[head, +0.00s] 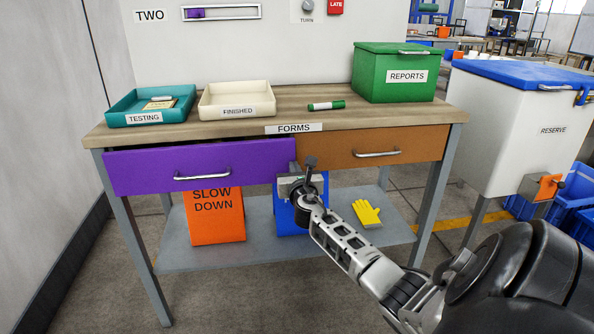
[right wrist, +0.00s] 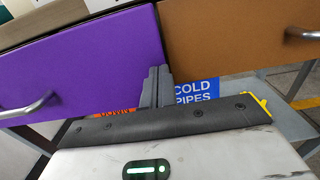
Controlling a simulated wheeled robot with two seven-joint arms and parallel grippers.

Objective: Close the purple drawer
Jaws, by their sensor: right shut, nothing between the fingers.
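The purple drawer (head: 230,164) is at the left under the wooden table top. Its front stands out a little from the orange drawer front beside it, with a dark gap along its top edge, so it looks partly open. It has a silver handle (head: 203,174). My right gripper (head: 310,162) is shut and empty, at the right end of the purple front. In the right wrist view its closed fingers (right wrist: 157,72) overlap the right edge of the purple front (right wrist: 85,65); I cannot tell whether they touch it. My left gripper is not in view.
The orange drawer (head: 373,147) is beside it. On the table (head: 290,98) are a teal tray (head: 150,105), cream tray (head: 237,101), green marker (head: 327,105) and green box (head: 393,72). Below are an orange sign (head: 217,222), a blue item (head: 287,216) and a yellow glove (head: 366,213).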

